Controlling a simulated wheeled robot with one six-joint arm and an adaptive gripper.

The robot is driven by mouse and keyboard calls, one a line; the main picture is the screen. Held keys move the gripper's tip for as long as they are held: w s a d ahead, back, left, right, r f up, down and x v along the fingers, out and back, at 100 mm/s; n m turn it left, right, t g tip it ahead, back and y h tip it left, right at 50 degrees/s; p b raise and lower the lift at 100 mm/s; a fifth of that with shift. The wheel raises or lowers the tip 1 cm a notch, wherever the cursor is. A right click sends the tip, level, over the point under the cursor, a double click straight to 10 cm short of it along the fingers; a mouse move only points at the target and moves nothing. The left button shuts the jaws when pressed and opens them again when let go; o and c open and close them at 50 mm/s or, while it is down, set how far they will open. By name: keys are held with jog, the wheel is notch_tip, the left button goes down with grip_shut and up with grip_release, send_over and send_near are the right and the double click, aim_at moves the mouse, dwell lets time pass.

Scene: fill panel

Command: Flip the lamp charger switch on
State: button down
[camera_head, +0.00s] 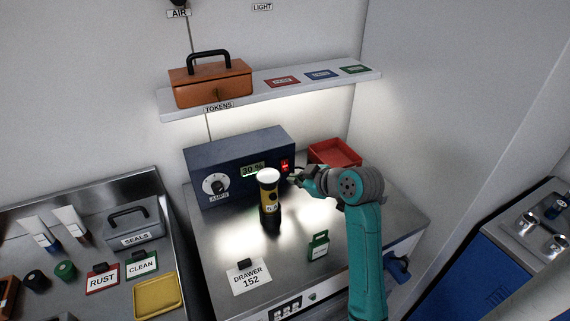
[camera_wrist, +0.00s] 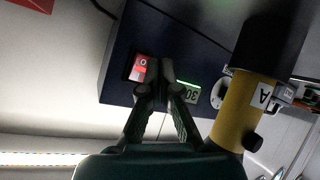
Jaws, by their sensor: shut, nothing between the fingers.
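The lamp charger (camera_head: 235,166) is a dark blue box at the back of the metal bench, with an AMPS dial (camera_head: 215,186) and a lit green display (camera_head: 252,169). Its red switch (camera_head: 285,166) is at the right of the front; in the wrist view the switch (camera_wrist: 139,67) shows a 0 mark. A yellow and black lamp (camera_head: 269,205) stands upright in front of the charger. My gripper (camera_head: 296,178) is shut and empty, close to the switch; in the wrist view its fingertips (camera_wrist: 162,72) are beside it. I cannot tell whether they touch.
A red tray (camera_head: 335,153) lies behind my gripper on the right. A green tag (camera_head: 318,246) and a DRAWER 152 card (camera_head: 249,277) are on the front of the bench. A shelf (camera_head: 270,90) with an orange toolbox (camera_head: 210,82) hangs above.

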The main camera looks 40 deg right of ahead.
jog(key=shift+s+a+f, duration=0.15)
jog(key=shift+s+a, duration=0.05)
jog(key=shift+s, duration=0.45)
jog(key=shift+s+a+f, duration=0.1)
jog(key=shift+s+a, duration=0.05)
jog(key=shift+s, duration=0.45)
